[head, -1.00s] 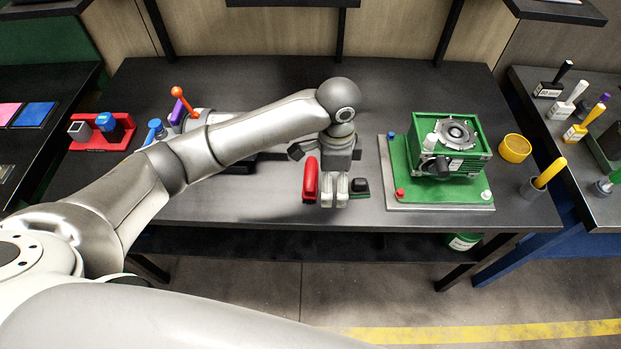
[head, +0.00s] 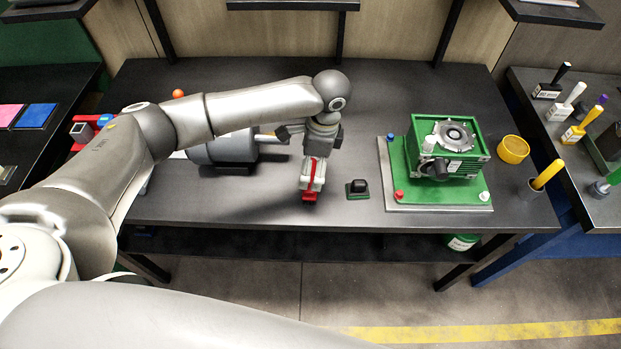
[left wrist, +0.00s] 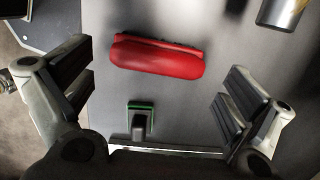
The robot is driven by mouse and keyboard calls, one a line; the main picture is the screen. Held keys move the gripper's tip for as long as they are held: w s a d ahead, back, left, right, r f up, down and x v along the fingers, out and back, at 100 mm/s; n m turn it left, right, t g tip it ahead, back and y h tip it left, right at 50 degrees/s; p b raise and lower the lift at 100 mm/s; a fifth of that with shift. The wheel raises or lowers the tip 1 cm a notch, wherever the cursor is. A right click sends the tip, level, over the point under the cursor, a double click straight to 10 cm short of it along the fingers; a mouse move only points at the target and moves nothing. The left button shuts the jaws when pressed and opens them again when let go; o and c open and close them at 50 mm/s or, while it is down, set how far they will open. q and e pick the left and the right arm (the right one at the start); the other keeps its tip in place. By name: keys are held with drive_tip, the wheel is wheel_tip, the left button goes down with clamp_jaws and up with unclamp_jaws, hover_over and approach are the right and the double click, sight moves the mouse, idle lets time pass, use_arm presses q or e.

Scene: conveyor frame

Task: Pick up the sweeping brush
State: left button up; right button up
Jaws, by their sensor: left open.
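A long red object (head: 309,197) with a rounded body lies on the dark workbench. In the left wrist view my left gripper (left wrist: 158,88) is open, fingers wide apart, with nothing between the pads. My right gripper is not in view.
A small black block on a green base (head: 357,189) stands close to the right of my left gripper. A green machine (head: 447,145) on a green plate is further right, near a yellow ring (head: 513,149) and a yellow-handled tool (head: 548,174) in a cup. A grey cylinder (head: 222,150) lies behind my left arm.

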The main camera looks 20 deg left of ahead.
use_arm(q)
wheel_tip(320, 180, down, 4)
drive_tip(key=shift+a+f+p, duration=0.1)
drive_tip(key=shift+p, duration=0.2)
drive_tip(key=c, duration=0.9)
drive_tip(key=shift+o, duration=0.2)
drive_tip(key=shift+r, duration=0.25)
drive_tip(key=shift+r, duration=0.3)
wheel_tip(320, 180, up, 2)
drive_tip(key=shift+r+b, duration=0.1)
drive_tip(key=shift+b, duration=0.6)
drive_tip(key=s+d+r, duration=0.3)
drive_tip(key=s+r, duration=0.2)
drive_tip(key=s, duration=0.1)
drive_tip(key=s+d+r, duration=0.2)
drive_tip(key=s+r, duration=0.3)
drive_tip(key=s, duration=0.2)
drive_tip(key=shift+d+b, duration=0.4)
drive_tip(key=shift+b, duration=0.05)
